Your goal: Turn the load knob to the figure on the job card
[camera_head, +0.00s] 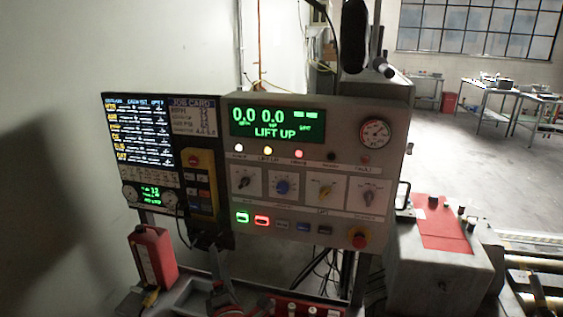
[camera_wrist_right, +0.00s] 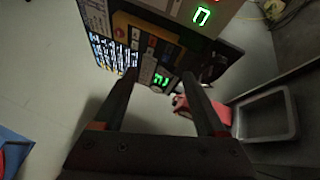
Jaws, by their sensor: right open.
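The grey control panel (camera_head: 330,225) faces me in the head view. My right gripper (camera_head: 221,288) is low, below the panel and apart from the knobs. In the right wrist view it (camera_wrist_right: 158,78) is open and empty. My left gripper is not in view.
The green display (camera_head: 275,122) reads 0.0, 0.0 and LIFT UP. A grey machine box (camera_head: 440,245) is at right.

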